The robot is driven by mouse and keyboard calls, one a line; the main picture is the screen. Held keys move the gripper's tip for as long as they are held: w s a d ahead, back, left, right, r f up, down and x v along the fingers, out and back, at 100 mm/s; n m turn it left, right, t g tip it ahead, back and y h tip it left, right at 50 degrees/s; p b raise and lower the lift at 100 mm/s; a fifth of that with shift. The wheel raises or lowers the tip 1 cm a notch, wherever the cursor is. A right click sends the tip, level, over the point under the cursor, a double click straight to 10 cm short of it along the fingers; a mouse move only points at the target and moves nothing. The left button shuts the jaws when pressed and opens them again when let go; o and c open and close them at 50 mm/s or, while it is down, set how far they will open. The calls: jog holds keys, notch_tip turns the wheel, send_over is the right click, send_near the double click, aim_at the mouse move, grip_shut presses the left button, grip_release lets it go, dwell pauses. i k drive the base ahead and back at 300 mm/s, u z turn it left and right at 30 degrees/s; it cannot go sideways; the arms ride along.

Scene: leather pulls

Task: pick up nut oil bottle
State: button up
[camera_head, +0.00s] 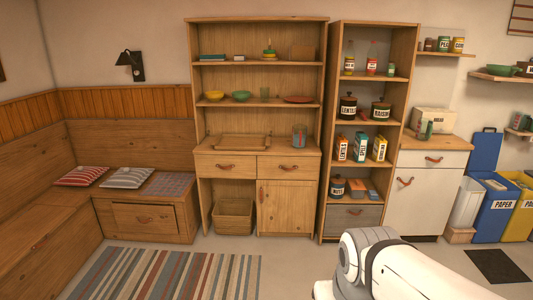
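Two slim bottles stand upright on the top shelf of the tall narrow shelf unit (325,130). The left one, with yellowish contents and a pale label, looks like the nut oil bottle (349,66); its lettering is too small to read surely. A bottle with a red lower part (371,66) stands to its right, apart from it. My gripper is not in view. Only a white part of my own arm shows at the lower right, well away from the shelf.
A small green-labelled jar (391,69) stands at the shelf's right end. Dark jars (348,106), cartons (360,147) and a lower jar (337,188) fill the shelves below. A wide cupboard (257,178) stands to the left. Floor in front is open, with a striped rug (165,276).

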aim_at(350, 53)
jog(key=z, duration=0.25)
jog(key=i, duration=1.6)
jog(key=z, duration=0.55)
jog(key=i, duration=1.6)
jog(key=z, duration=0.4)
